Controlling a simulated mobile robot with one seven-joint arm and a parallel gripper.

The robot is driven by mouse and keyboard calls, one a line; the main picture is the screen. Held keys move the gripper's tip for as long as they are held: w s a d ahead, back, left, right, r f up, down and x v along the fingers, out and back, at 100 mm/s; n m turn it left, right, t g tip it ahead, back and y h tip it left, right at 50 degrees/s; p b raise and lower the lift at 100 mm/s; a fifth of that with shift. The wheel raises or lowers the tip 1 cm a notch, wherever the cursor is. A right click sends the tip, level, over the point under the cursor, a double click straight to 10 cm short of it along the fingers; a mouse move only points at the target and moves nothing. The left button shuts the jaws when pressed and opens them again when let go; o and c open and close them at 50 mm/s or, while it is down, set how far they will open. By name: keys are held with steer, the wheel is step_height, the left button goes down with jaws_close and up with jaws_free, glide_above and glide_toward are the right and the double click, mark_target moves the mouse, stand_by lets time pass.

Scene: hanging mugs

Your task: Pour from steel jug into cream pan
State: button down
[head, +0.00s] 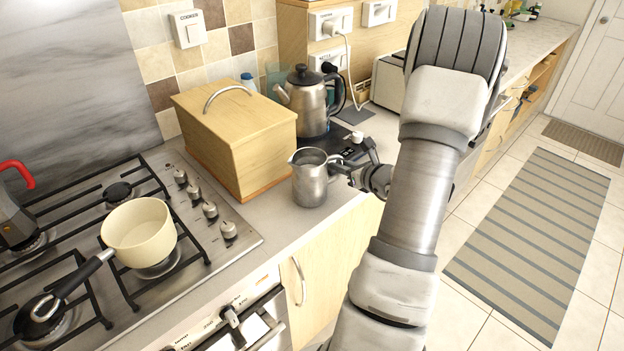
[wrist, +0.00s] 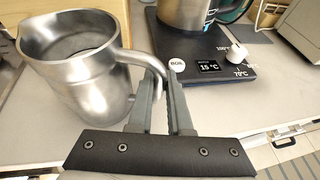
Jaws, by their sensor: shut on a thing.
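The steel jug (head: 309,178) is upright at the front edge of the counter, right of the hob. In the wrist view the jug (wrist: 82,75) fills the left side, its open mouth facing up and its handle toward the fingers. My gripper (head: 352,172) reaches in from the right. In the wrist view my gripper (wrist: 165,95) is shut on the jug's handle. I cannot tell whether the jug's base touches the counter. The cream pan (head: 140,235) sits on the hob's front right area, its black handle pointing to the lower left. The jug's contents are hidden.
A wooden bread box (head: 235,135) stands behind and left of the jug. A steel kettle (head: 308,100) is behind on a black base with a display (wrist: 208,66). A moka pot (head: 12,215) stands at the hob's left. Hob knobs (head: 209,211) lie between pan and jug.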

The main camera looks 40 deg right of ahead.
steer(key=shift+r, duration=0.1)
steer(key=shift+r+p, duration=1.55)
steer(key=shift+r, duration=0.95)
